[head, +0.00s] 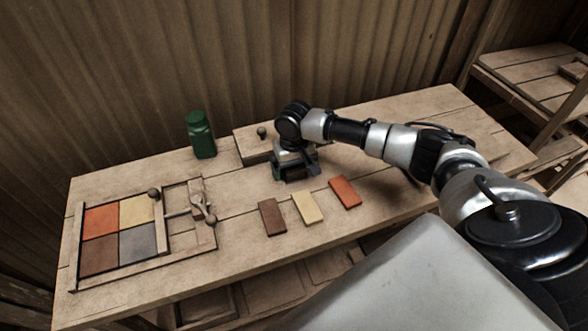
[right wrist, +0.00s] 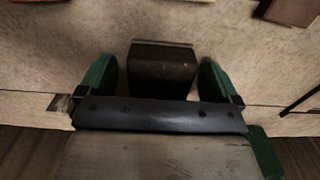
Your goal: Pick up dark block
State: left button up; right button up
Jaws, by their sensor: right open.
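The dark block (right wrist: 163,72) shows in the right wrist view, between the two green fingers of my right gripper (right wrist: 157,78). The fingers stand apart on either side of it, with a visible gap at each side. In the head view my right gripper (head: 295,168) points down over the middle of the table, and it mostly hides the block there. My left gripper is not in view.
A brown tile (head: 272,217), a cream tile (head: 304,208) and an orange tile (head: 345,192) lie in front of the gripper. A wooden press frame (head: 164,232) with coloured tiles stands left. A green jar (head: 201,136) and a knobbed wooden board (head: 250,148) stand behind.

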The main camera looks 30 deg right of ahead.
jog(key=c, duration=1)
jog(key=shift+r, duration=0.15)
notch_tip(320, 180, up, 4)
jog(key=shift+r, duration=0.1)
jog(key=s+d+r, duration=0.4)
jog(key=s+d, duration=0.1)
jog(key=s+d+r+b, duration=0.1)
jog(key=s+d+r, duration=0.1)
jog(key=s+d, duration=0.1)
jog(key=shift+s+d+r, duration=0.1)
jog(key=shift+d+r, duration=0.05)
jog(key=shift+r, duration=0.15)
